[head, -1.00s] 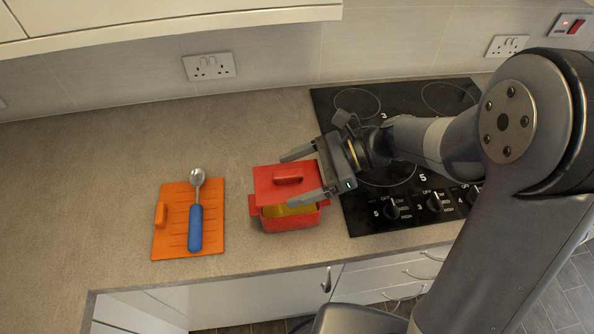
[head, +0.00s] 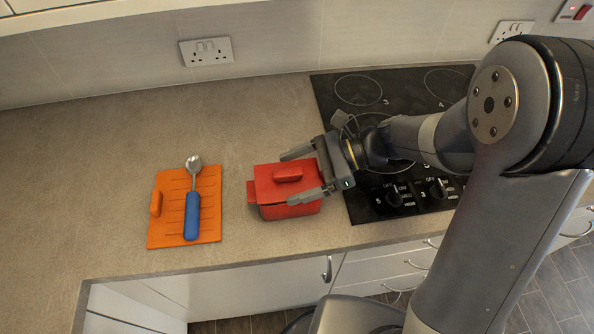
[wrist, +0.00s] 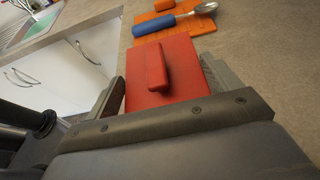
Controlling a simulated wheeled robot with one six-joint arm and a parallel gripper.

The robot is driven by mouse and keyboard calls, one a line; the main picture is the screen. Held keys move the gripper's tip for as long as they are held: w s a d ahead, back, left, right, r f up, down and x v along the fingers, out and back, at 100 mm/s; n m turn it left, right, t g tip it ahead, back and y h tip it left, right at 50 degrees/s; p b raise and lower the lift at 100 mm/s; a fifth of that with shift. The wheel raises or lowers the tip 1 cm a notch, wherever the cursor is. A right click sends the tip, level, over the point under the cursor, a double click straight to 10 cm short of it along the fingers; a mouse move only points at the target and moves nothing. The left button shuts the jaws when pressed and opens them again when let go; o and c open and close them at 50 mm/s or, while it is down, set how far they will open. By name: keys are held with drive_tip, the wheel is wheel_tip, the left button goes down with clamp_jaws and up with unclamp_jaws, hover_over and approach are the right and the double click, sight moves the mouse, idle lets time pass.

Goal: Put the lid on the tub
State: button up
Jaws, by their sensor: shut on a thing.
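The red lid (head: 284,179) with its raised handle lies over the top of the red tub (head: 288,211) on the worktop. The lid covers the opening in the head view; a thin dark gap shows along the front edge, and I cannot tell whether it is fully seated. My gripper (head: 292,176) comes in from the right, its fingers on the far and near sides of the lid, shut on the lid. The wrist view also shows the lid (wrist: 178,75) between the fingers; the tub is hidden there.
An orange board (head: 171,215) with a blue-handled spoon (head: 192,209) on it lies left of the tub. A black hob (head: 360,100) is on the right. The worktop's front edge runs close in front of the tub. Bare worktop lies behind and left.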

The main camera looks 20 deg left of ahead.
drive_tip(key=shift+f+b, duration=0.45)
drive_tip(key=shift+f, duration=0.25)
idle(0.5)
drive_tip(key=o, duration=0.8)
drive_tip(key=shift+o, duration=0.2)
drive_tip(key=shift+d, duration=0.1)
drive_tip(key=v, duration=1)
drive_tip(key=shift+w+d+b, duration=0.2)
drive_tip(key=shift+w+b, duration=0.05)
drive_tip(key=shift+b, duration=0.1)
drive_tip(key=shift+r, duration=0.1)
